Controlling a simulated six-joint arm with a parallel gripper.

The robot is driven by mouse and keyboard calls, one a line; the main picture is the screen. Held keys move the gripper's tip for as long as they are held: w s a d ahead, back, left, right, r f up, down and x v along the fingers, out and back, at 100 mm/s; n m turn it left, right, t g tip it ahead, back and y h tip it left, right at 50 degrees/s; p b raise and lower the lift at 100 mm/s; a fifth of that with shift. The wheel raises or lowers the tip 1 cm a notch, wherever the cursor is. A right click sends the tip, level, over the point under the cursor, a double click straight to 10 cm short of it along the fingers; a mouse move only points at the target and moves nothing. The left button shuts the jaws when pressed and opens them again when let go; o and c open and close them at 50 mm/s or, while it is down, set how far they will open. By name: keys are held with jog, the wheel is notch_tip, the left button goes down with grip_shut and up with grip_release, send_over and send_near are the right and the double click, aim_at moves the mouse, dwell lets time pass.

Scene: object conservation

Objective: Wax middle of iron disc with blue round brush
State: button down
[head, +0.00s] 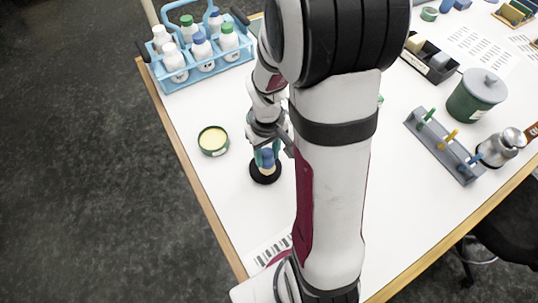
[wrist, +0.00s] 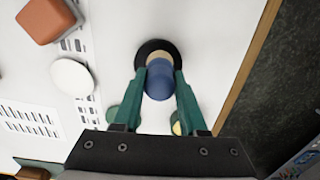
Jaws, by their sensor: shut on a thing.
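My gripper (head: 266,149) points down near the table's left side, and its green fingers (wrist: 160,76) are shut on a blue round brush (wrist: 159,85). The brush (head: 267,156) has a pale tan lower part that faces the black iron disc (head: 257,178). The disc lies flat on the white table, and it also shows in the wrist view (wrist: 152,44) past the brush. The brush is over the disc and hides much of it. I cannot tell whether the brush touches it. An open green tin of yellow wax (head: 212,139) stands to the left.
A blue bottle carrier (head: 190,72) with several bottles stands at the back left. A grey rack (head: 445,148) with coloured pegs, a green lidded jar (head: 476,97) and a metal bottle (head: 502,147) are at the right. The table's wooden left edge (head: 184,160) is close to the tin.

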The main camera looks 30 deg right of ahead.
jog(key=w, duration=0.4)
jog(key=shift+w+d, duration=0.2)
jog(key=shift+w, duration=0.2)
jog(key=shift+s+d, duration=0.1)
jog(key=shift+s, duration=0.15)
jog(key=shift+s+a, duration=0.15)
jog(key=shift+s, duration=1.4)
jog(key=shift+s+a, duration=0.15)
jog(key=shift+s, duration=1.35)
jog(key=shift+w+d, duration=0.15)
jog(key=shift+w, duration=1.4)
jog(key=shift+w+d, duration=0.15)
jog(key=shift+w, duration=1.4)
jog(key=shift+w+r, duration=0.15)
jog(key=shift+w, duration=0.1)
notch_tip(320, 180, up, 6)
